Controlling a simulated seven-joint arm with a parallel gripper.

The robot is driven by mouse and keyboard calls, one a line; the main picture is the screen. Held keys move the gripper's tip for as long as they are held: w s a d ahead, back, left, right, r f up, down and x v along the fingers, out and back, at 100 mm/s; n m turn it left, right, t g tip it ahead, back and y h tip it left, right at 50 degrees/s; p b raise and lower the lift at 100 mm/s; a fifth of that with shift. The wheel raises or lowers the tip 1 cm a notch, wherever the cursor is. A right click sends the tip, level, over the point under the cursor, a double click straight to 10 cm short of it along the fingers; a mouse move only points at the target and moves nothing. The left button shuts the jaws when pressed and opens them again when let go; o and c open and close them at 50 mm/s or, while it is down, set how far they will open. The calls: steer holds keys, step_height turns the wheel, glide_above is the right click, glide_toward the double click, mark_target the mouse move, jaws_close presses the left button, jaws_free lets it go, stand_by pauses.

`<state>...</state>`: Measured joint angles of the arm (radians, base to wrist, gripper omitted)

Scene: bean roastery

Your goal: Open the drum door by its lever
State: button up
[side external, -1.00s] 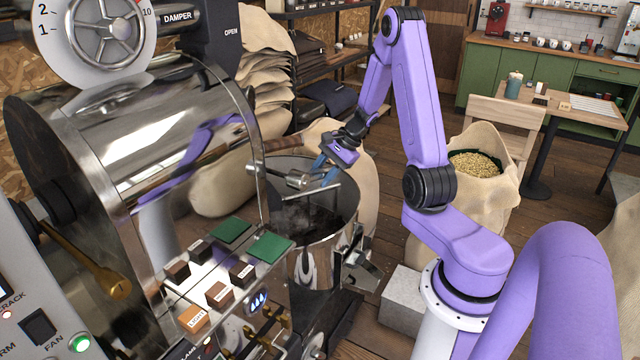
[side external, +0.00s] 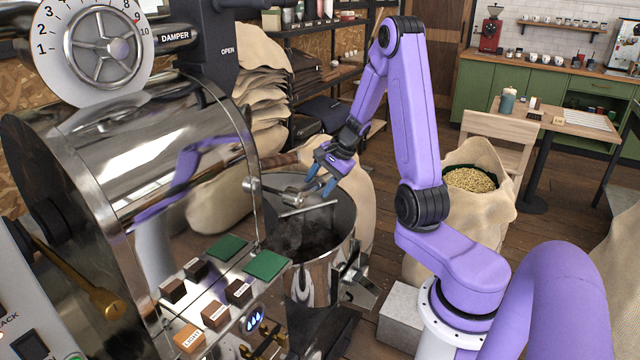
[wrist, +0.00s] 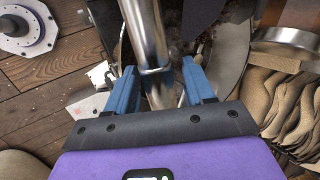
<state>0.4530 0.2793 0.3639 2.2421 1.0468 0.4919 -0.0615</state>
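The roaster's drum (side external: 130,140) is a large polished metal cylinder at the left of the side view. A metal lever (side external: 275,190) sticks out from its front, with a crossbar (side external: 308,208) near its end, above the round cooling bin (side external: 335,265). I cannot make out the door's edge. My gripper (side external: 320,182) is open, its blue fingers pointing down close to the lever's outer end. In the wrist view, a shiny metal bar (wrist: 146,35) runs down between the open fingers (wrist: 160,68). Contact cannot be told.
The panel with green pads (side external: 266,265) and labelled blocks (side external: 188,338) lies in front. A sack of beans (side external: 470,205) stands right of my arm, before a wooden chair (side external: 490,140).

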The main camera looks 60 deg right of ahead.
stand_by(0.3)
steer(key=v, duration=1.7)
steer(key=shift+r, duration=0.2)
steer(key=s+a+f+n+g+y, duration=0.1)
steer(key=a+f+n+g, duration=0.1)
steer(key=a+n, duration=0.65)
steer(key=s+a+f+n+g, duration=0.1)
steer(key=a+f+n+g, duration=0.15)
steer(key=a+n, duration=0.65)
steer(key=s+a+f+n+h, duration=0.2)
steer(key=s+a+n, duration=1)
steer(key=s, duration=0.4)
steer(key=shift+a+f+n+g, duration=0.25)
steer(key=shift+f+n+g, duration=0.15)
steer(key=shift+n, duration=0.35)
